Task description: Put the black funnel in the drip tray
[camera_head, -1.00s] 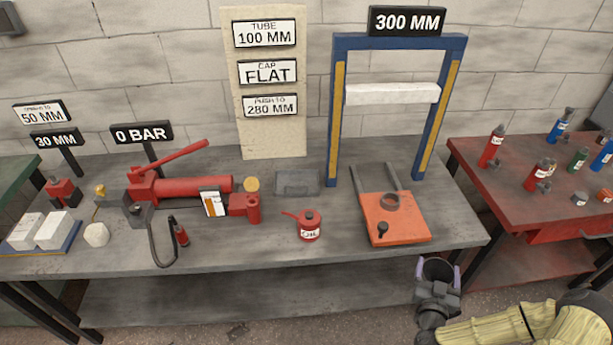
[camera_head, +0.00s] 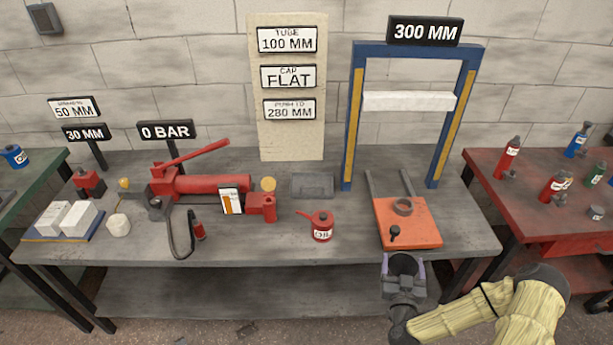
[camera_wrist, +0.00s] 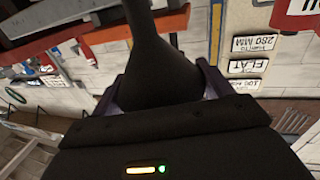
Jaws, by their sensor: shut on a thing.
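The black funnel (camera_head: 404,264) is in my gripper (camera_head: 402,274), in front of the bench's front edge and just below the orange plate. In the wrist view the funnel (camera_wrist: 160,75) fills the middle, its narrow stem towards the top of the picture. The lilac fingers of my gripper (camera_wrist: 160,90) close on it from both sides. A shallow dark grey tray (camera_head: 312,186), which looks like the drip tray, lies on the bench towards the back, left of the blue frame. It looks empty.
A red oil can (camera_head: 321,227) stands in front of the grey tray. An orange plate (camera_head: 422,232) with a ring and a black knob lies to the right, before the blue press frame (camera_head: 350,130). A red pump (camera_head: 205,185) with a hose is at left.

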